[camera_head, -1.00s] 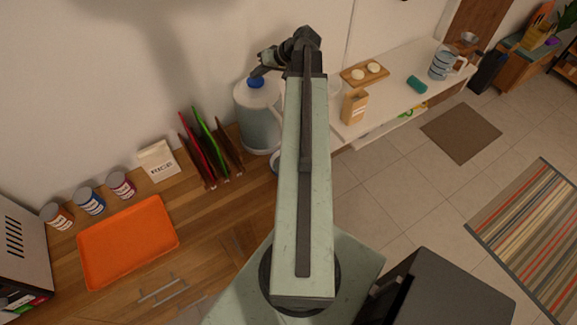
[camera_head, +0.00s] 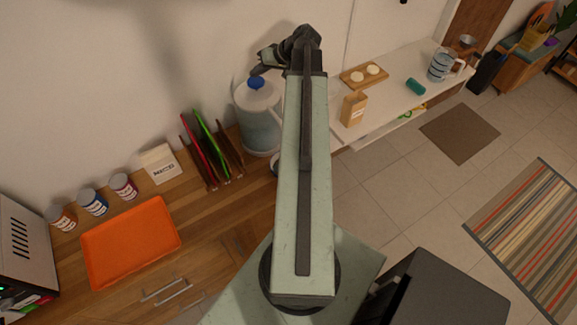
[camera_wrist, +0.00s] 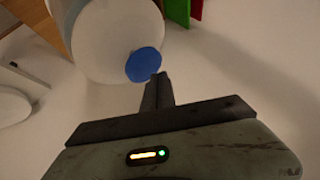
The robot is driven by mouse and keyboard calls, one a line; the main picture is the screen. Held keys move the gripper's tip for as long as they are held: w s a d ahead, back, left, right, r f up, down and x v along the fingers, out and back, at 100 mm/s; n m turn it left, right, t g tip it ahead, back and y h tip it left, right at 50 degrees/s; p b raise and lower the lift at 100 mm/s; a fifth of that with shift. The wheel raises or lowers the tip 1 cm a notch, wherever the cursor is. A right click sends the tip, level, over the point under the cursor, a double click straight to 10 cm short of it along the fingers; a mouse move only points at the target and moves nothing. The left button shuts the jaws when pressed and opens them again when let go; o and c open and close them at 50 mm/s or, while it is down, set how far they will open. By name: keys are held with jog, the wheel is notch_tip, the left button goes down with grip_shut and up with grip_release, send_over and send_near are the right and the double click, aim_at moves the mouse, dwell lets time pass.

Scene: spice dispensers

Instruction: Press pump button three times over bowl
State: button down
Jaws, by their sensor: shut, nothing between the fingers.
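The pump dispenser is a large pale jug-shaped container (camera_head: 261,128) with a round blue button (camera_head: 256,82) on top, standing on the wooden counter against the wall. In the wrist view its white body (camera_wrist: 115,35) and blue button (camera_wrist: 143,65) show. My gripper (camera_head: 263,60) is shut and empty, just above the button, with a small gap in the head view. In the wrist view the fingertips (camera_wrist: 158,77) overlap the button's edge; contact cannot be told there.
Left of the dispenser are upright coloured folders (camera_head: 203,150), a white rice box (camera_head: 160,164), several small cans (camera_head: 93,202) and an orange tray (camera_head: 130,240). To the right, a carton (camera_head: 354,108) and a board (camera_head: 364,75) sit on the white counter.

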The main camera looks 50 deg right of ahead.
aim_at(258, 81)
notch_tip(258, 81, up, 6)
jog(key=p, duration=0.6)
dwell(0.6)
